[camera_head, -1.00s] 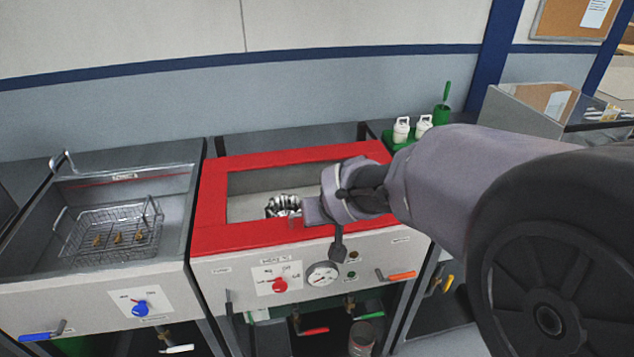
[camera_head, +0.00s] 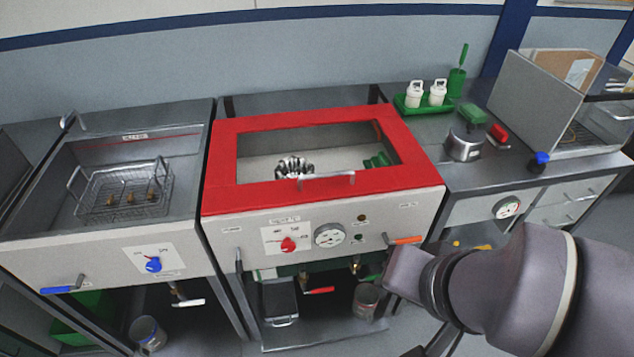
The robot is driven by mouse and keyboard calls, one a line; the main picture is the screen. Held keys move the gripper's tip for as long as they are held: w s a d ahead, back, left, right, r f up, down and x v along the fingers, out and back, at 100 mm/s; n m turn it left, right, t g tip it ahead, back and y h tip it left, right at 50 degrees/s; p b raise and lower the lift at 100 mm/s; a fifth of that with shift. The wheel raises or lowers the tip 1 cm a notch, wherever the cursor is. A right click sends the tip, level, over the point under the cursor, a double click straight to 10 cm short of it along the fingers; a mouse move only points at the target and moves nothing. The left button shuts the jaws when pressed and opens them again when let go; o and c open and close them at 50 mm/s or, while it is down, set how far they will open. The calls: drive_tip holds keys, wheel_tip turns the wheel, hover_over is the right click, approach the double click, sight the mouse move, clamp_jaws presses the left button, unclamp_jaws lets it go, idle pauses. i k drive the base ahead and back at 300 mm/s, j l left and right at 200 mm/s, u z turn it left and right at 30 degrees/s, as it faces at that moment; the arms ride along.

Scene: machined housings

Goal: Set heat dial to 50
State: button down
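A red dial knob (camera_head: 288,244) sits on a white scale plate on the front panel of the red-topped tank (camera_head: 330,197). A blue dial knob (camera_head: 153,264) sits on a similar plate on the left tank (camera_head: 187,220). The scale marks are too small to read, so I cannot tell which knob is the heat dial or its setting. My arm reaches in from the lower right, its end in front of the red-topped tank's lower right corner, right of and below the red knob. My gripper's fingers cannot be made out.
A round gauge (camera_head: 330,235) is just right of the red knob. An orange-handled lever (camera_head: 404,240) is further right. A silver bar handle (camera_head: 327,181) crosses the red rim's front. A wire basket (camera_head: 126,193) sits in the left tank. The right counter holds a metal pot (camera_head: 464,146).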

sight(288, 246)
drive_tip(key=j, duration=0.55)
drive_tip(key=i+j+u, duration=0.1)
drive_tip(key=j, duration=0.45)
drive_tip(key=i+j, duration=0.1)
drive_tip(key=j, duration=0.45)
drive_tip(key=j+u, duration=0.15)
drive_tip(key=j, duration=0.4)
drive_tip(key=i, duration=0.05)
